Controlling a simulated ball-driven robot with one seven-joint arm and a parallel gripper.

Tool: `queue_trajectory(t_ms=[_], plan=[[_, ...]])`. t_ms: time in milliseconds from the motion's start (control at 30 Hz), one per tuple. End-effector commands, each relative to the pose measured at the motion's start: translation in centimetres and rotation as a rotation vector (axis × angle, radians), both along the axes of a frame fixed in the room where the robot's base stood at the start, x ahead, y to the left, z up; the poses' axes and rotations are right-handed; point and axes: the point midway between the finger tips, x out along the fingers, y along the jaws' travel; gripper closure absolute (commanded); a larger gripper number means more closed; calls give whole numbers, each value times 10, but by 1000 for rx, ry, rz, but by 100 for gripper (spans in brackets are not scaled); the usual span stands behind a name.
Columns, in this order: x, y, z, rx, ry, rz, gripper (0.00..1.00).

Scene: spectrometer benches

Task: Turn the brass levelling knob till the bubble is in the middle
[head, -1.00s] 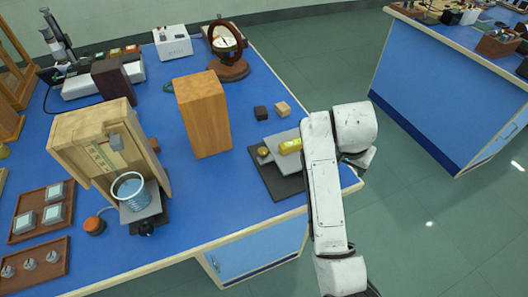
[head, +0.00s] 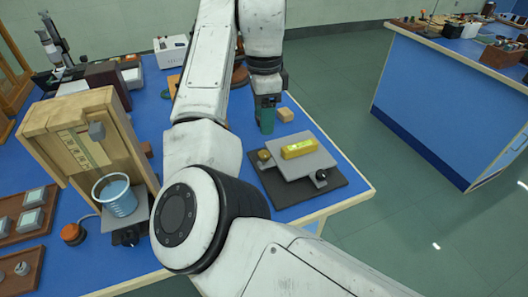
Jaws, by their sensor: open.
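The brass levelling knob (head: 264,156) sits at the left edge of a tilting grey plate (head: 318,163), over a dark base (head: 295,197). A yellow bubble level (head: 299,149) lies on the plate; its bubble is too small to place. My gripper (head: 266,131) points down just behind the knob, apart from it in the picture, with teal fingers. It is open and seems empty, though the gap between its fingers is hard to see. A black knob (head: 321,178) is at the plate's front right.
A small light wooden block (head: 286,115) lies right of my gripper. A blue beaker (head: 117,196) stands by a wooden cabinet (head: 72,118) at left. My arm hides much of the bench middle. The bench edge runs close right of the base.

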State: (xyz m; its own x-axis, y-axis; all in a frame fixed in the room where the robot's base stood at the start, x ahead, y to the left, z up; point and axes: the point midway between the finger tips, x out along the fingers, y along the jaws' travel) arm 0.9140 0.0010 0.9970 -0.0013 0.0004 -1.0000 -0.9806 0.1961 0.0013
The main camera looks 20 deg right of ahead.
Motion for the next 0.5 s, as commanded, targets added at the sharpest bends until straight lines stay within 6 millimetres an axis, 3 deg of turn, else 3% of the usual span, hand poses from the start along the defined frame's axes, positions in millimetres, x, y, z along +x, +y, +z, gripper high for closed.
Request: queue_trajectory(t_ms=[167,500], plan=[[0,1,-20,0,3,0,41],[-1,0,-80,0,2,1,41]])
